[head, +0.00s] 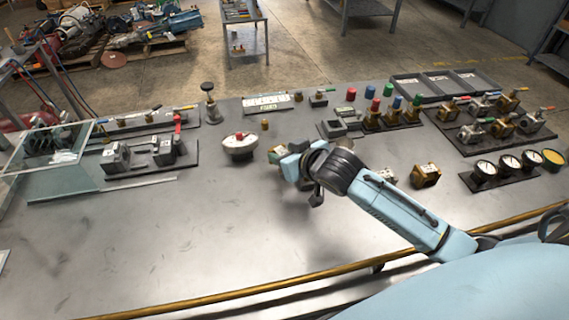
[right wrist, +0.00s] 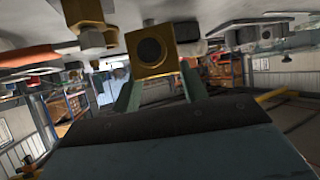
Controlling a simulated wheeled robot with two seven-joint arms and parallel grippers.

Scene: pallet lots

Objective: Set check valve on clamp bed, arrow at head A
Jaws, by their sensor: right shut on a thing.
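My right gripper (head: 290,163) is over the middle of the bench. In the right wrist view its two fingers (right wrist: 158,86) are shut on a brass valve body (right wrist: 151,68) with a square face and a round dark port. In the head view the valve (head: 276,154) shows partly beside the gripper; its arrow cannot be made out. I cannot read which head is A. The gripper is well right of the bed. My left gripper is out of view.
A white-and-red round device (head: 239,146) stands between bed and gripper. A glass guard (head: 60,150) is left of the bed. A brass block (head: 425,176) lies right of my arm. Valves fill a tray (head: 490,141) at the back right. The front left bench is clear.

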